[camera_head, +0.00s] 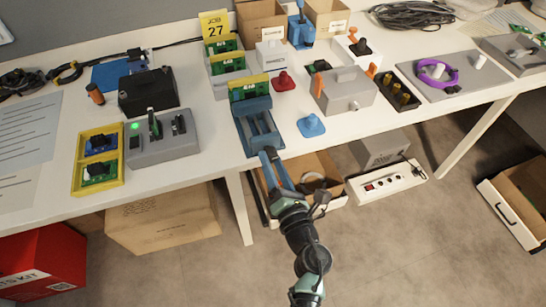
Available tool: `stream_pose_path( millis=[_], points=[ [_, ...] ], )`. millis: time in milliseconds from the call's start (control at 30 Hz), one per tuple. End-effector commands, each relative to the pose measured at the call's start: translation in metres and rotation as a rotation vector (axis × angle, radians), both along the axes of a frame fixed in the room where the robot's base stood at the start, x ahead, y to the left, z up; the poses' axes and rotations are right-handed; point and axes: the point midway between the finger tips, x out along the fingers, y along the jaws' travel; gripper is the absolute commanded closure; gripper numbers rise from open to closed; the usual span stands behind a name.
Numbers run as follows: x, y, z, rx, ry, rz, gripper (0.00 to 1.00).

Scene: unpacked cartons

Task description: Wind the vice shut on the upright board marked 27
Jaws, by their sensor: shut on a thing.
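The blue vice (255,122) stands at the table's front edge, its screw end towards me. A green board with a yellow top edge (250,88) stands upright at the vice's far end. Its marking is too small to read, and I cannot tell whether the jaws touch it. A yellow sign reading JOB 27 (214,26) stands behind. My gripper (268,155) is at the vice's near end, shut at its front, apparently on the vice handle. The fingers hide most of the handle.
Similar boards stand in a grey rack (228,78) behind the vice. A red knobbed piece (284,82) and a blue knobbed piece (311,126) lie to its right. A grey box (164,148) is at left. An open carton (325,170) sits below the table edge.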

Motion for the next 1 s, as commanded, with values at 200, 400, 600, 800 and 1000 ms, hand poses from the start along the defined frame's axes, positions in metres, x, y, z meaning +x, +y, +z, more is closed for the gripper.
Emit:
stream_pose_path(
  millis=[200, 400, 600, 800, 1000],
  points=[
    [-0.0003, -0.0004, 0.0030, 0.195, 0.066, -0.001, 1.00],
    [-0.0005, -0.0002, 0.0028, 0.377, 0.125, -0.001, 1.00],
    [-0.0005, -0.0001, 0.0029, 0.559, 0.183, -0.001, 1.00],
    [-0.0006, -0.0001, 0.0029, 0.739, 0.242, -0.002, 1.00],
    [-0.0005, -0.0001, 0.0033, 0.920, 0.300, -0.002, 1.00]
  ],
)
